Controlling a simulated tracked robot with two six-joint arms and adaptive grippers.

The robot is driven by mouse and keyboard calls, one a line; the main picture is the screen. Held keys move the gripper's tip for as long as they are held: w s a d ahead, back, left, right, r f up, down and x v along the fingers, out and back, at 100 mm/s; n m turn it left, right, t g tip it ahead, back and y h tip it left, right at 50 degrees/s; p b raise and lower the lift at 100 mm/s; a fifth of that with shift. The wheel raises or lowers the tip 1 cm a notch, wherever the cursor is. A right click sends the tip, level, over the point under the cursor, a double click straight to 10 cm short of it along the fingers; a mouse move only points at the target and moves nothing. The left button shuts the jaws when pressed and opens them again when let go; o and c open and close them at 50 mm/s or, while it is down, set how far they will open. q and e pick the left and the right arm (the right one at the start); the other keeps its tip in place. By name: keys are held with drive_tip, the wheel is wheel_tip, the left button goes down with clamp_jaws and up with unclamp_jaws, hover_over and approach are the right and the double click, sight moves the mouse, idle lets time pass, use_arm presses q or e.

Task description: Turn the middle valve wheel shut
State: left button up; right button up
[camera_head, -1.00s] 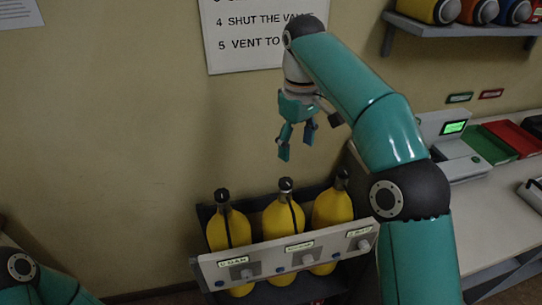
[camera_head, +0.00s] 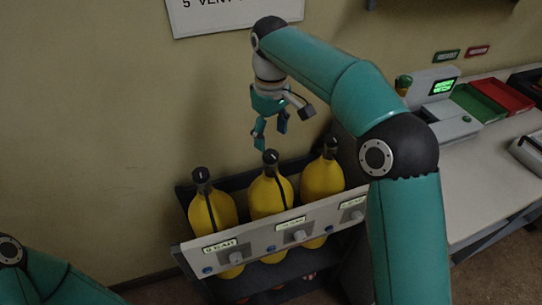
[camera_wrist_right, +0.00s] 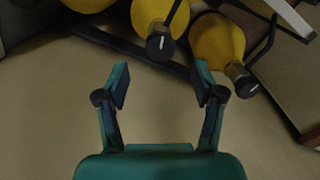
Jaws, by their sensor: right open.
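Three yellow cylinders stand in a dark rack. The middle cylinder (camera_head: 270,195) has a dark valve wheel (camera_head: 270,157) on top. My right gripper (camera_head: 270,138) hangs open and empty, just above that wheel in the head view; the gap in depth is hard to judge. In the right wrist view the open fingers (camera_wrist_right: 162,88) frame bare beige surface. The middle cylinder's dark wheel (camera_wrist_right: 160,45) with a white mark lies beyond the fingertips, apart from them. My left gripper is out of view; only part of my left arm shows.
The left cylinder (camera_head: 212,212) and right cylinder (camera_head: 322,178) flank the middle one closely. A grey front panel (camera_head: 270,238) with labels and knobs crosses the rack. The wall is close behind. A bench (camera_head: 480,165) with green and red trays stands at right.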

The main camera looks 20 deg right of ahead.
sight(271, 154)
wheel_tip(271, 154, down, 6)
drive_tip(key=shift+r+b, duration=0.1)
drive_tip(key=shift+b, duration=0.2)
drive_tip(key=shift+c, duration=0.2)
drive_tip(key=c, duration=1.1)
drive_tip(key=shift+r+m+p, duration=0.15)
drive_tip(key=shift+m+p, duration=0.7)
drive_tip(key=shift+m, duration=0.45)
drive_tip(key=shift+m+p, duration=0.3)
drive_tip(key=shift+m, duration=0.2)
drive_tip(key=o, duration=1.1)
drive_tip(key=shift+o, duration=0.2)
